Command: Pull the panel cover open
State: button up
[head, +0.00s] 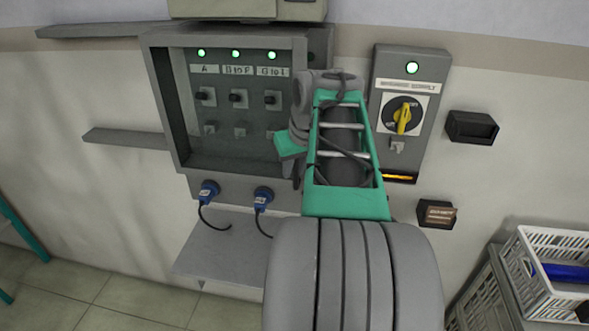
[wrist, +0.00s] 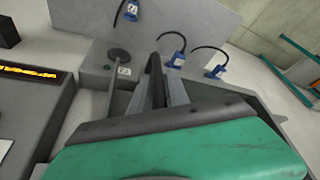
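The panel (head: 225,172) is a grey wall box with three green lamps, labels and rows of switches. A hazy, see-through cover (head: 225,150) seems to lie over its front, apparently closed; its right edge and any handle there are hidden behind my arm. My gripper is mostly hidden by my green and grey arm in the head view, at the panel's right side. In the wrist view my gripper (wrist: 157,85) shows as dark and grey finger shapes close to the grey box. Whether the fingers touch or hold the cover's edge cannot be told.
A supply box (head: 383,120) with a yellow rotary switch stands just right of my arm. Two blue plugs (head: 208,190) with cables hang below the panel, above a grey shelf (head: 220,250). Small dark boxes (head: 472,128) are on the right wall. A white crate (head: 530,285) stands lower right.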

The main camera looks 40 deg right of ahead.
jog(key=shift+c, duration=0.3)
grip_shut()
dwell(1.1)
